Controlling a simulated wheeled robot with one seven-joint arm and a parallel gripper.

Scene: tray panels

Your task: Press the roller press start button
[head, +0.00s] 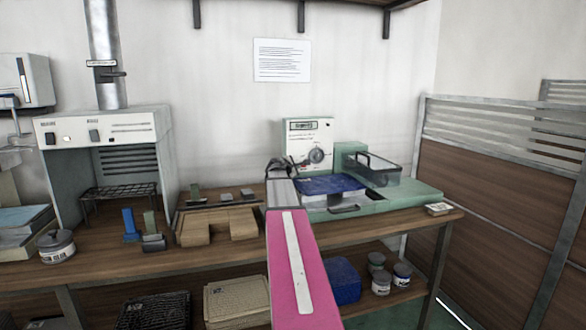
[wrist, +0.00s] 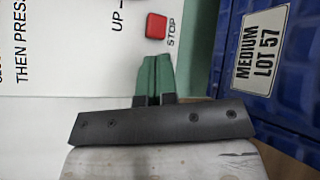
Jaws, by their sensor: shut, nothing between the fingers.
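The roller press (head: 410,196) is a green machine on the bench, with a white control panel (head: 308,128) standing at its back left. The panel has a display and a round dial. In the wrist view the white panel (wrist: 60,70) shows sideways print, "THEN PRESS" and "UP", and a red button (wrist: 156,26) marked STOP. My gripper (wrist: 153,76) is shut and empty, its green fingertips together just short of the STOP button in the picture. Contact with the panel cannot be told. In the head view my gripper (head: 280,168) is in front of the panel's lower left. I cannot make out a start button.
A blue tray (wrist: 285,100) labelled "MEDIUM LOT 57" is close at the right of my gripper; it also shows on the press (head: 330,185).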

